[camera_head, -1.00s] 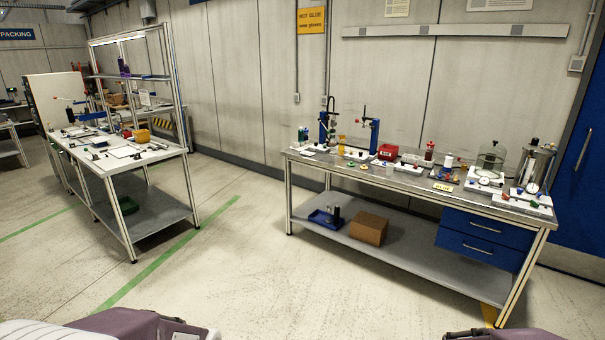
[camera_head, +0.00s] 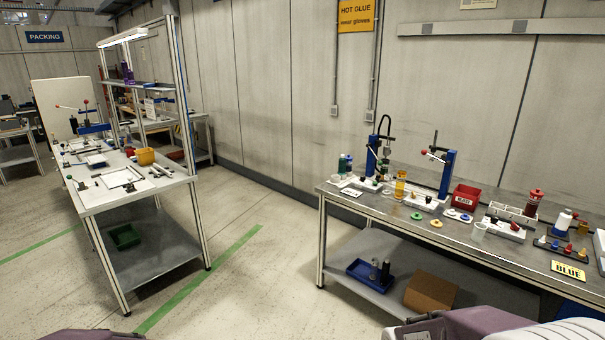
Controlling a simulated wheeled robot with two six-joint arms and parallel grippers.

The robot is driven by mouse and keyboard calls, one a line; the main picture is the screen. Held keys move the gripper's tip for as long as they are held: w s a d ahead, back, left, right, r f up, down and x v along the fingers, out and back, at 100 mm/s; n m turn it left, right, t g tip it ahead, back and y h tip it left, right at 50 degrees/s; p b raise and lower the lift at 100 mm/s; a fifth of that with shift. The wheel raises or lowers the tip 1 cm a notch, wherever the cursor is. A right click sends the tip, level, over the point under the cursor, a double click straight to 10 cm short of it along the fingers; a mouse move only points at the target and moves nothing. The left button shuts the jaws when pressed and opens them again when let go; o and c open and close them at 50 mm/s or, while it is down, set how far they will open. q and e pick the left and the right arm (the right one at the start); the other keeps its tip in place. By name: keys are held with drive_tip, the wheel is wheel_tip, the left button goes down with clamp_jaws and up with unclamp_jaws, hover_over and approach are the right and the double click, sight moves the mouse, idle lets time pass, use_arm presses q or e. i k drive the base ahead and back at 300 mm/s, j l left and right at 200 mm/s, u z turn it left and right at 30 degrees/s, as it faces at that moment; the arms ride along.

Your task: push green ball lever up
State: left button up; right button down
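I cannot make out a green ball lever for certain. On the right bench, a blue upright stand with a hose (camera_head: 372,155) has small green parts near its base, too small to identify. Beside it a second blue post (camera_head: 447,174) carries a lever with a red ball (camera_head: 424,152) on its left end. On the left bench a blue press-like device (camera_head: 94,128) has a thin lever with a red ball (camera_head: 86,101). Only purple and white parts of my arms show along the bottom edge. Neither gripper's fingers are visible, and both arms are well short of the benches.
The right bench (camera_head: 340,191) holds a red bin (camera_head: 466,197), a bottle with orange contents (camera_head: 400,186) and coloured rings. Its lower shelf carries a blue tray (camera_head: 371,274) and a cardboard box (camera_head: 431,291). Open floor with a green line (camera_head: 205,276) lies between the benches.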

sight(380, 163)
drive_tip(key=i, duration=1.2)
drive_tip(key=i+z, duration=0.1)
drive_tip(key=i, duration=1.1)
drive_tip(key=i+j+z, duration=0.2)
drive_tip(key=i+z, duration=0.25)
drive_tip(key=i+j+z, duration=0.4)
drive_tip(key=i, duration=0.25)
drive_tip(key=i+j+z, duration=0.9)
drive_tip(key=j, duration=0.35)
drive_tip(key=k+l, duration=0.05)
